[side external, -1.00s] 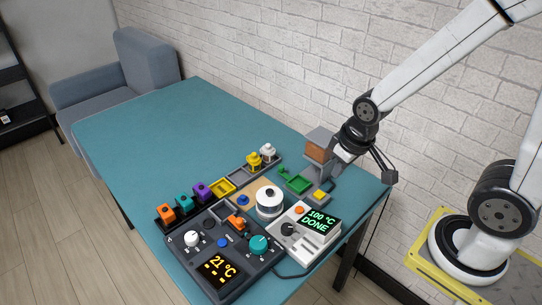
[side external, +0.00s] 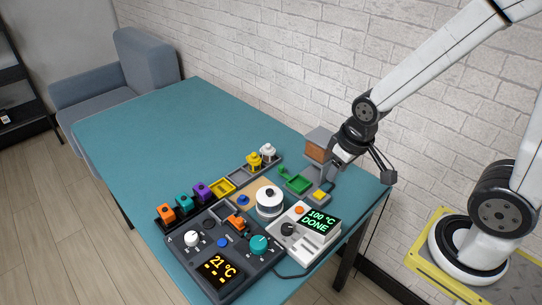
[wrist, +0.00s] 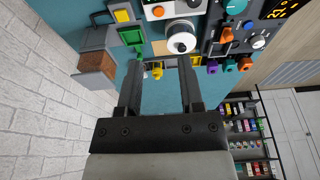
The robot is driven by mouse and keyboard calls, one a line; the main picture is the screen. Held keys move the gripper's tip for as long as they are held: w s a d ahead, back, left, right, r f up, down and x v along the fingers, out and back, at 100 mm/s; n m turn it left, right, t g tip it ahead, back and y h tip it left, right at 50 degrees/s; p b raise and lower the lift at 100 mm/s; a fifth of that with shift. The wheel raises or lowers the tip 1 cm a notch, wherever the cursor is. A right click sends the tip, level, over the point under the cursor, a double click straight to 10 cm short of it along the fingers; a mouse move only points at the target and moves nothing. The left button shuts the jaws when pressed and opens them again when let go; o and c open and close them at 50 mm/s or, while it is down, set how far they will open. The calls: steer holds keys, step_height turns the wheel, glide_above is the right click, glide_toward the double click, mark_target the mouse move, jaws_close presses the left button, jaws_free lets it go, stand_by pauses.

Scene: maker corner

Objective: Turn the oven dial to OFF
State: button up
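A light grey panel (side external: 304,240) at the table's front right has a green display reading "100 °C DONE" (side external: 319,221). A black dial (side external: 288,230) sits on it below an orange button (side external: 299,210). A dark panel (side external: 215,262) beside it has a teal dial (side external: 259,245), a white knob (side external: 193,238) and a yellow display reading 21 °C. I cannot read which dial is the oven's, nor the dial marks. My gripper (wrist: 160,80) is open and empty in the wrist view, apart from every dial. In the side view it is at the back right.
A grey box with a brown face (side external: 318,150) stands by my gripper. A white cylinder (side external: 270,203), a green tray (side external: 298,184) and a row of coloured blocks with an orange block (side external: 166,213) surround the panels. The far-left table (side external: 170,125) is clear. A brick wall runs behind.

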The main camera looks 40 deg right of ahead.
steer(key=o, duration=0.3)
steer(key=shift+w+a+f, duration=0.1)
steer(key=shift+w+f, duration=0.05)
steer(key=shift+o, duration=0.3)
steer(key=shift+w+a+f+m, duration=0.15)
steer(key=shift+w+f+m, duration=0.05)
steer(key=shift+w+m, duration=0.1)
steer(key=m+g, duration=0.2)
steer(key=m, duration=0.6)
glide_toward(287, 227)
steer(key=shift+w+d, duration=0.15)
steer(key=shift+d, duration=0.2)
steer(key=shift+w+a+f+m+g, duration=0.15)
steer(key=shift+a+f+m+g, duration=0.15)
steer(key=shift+f+m, duration=0.4)
steer(key=shift+f, duration=0.25)
steer(key=shift+f, duration=3.7)
